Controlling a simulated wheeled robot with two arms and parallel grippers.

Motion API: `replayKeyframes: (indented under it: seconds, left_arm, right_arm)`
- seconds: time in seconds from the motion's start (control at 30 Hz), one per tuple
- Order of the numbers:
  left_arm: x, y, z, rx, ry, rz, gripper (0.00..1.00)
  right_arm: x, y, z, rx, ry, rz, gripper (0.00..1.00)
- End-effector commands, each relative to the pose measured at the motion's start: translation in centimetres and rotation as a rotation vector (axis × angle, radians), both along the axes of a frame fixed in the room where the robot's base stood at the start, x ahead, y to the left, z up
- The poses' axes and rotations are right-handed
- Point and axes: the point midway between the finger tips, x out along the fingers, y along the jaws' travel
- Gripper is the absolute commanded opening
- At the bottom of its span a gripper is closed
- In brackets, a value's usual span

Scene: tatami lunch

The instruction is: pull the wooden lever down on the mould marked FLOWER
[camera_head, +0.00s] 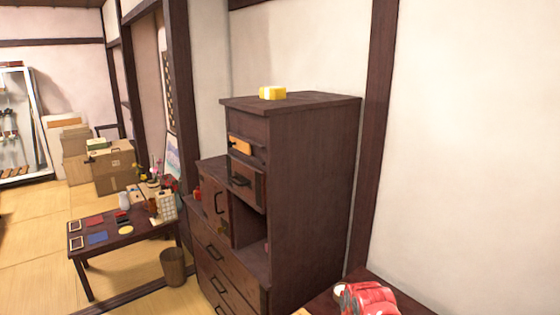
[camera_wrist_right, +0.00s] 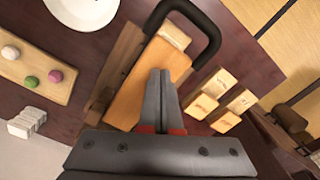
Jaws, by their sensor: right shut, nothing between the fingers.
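In the right wrist view my right gripper (camera_wrist_right: 160,75) is shut and empty. Its fingertips are over or against an orange-brown wooden piece (camera_wrist_right: 138,90); I cannot tell whether they touch. A thick black bent bar (camera_wrist_right: 213,35) loops around the far end of this piece. Small pale wooden blocks (camera_wrist_right: 208,92) with faint markings lie to the right. I cannot read FLOWER on any of them, nor tell which part is the lever. The head view shows neither gripper and no mould that I can make out.
In the wrist view, a white plate (camera_wrist_right: 85,8) and a wooden tray (camera_wrist_right: 30,65) with several sweets lie left on the dark table. In the head view, a dark cabinet (camera_head: 315,190) stands centrally, with a red object (camera_head: 368,299) at the lower right.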

Motion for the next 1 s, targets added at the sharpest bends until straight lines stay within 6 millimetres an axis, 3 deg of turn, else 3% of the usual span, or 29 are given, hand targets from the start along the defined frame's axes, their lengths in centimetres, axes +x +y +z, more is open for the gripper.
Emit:
replayKeyframes:
  seconds: [1.0]
  left_arm:
    - [0.00,0.01,-0.14,0.000,0.000,0.000,0.50]
  right_arm:
    - [0.02,-0.01,-0.83,0.000,-0.001,0.000,0.00]
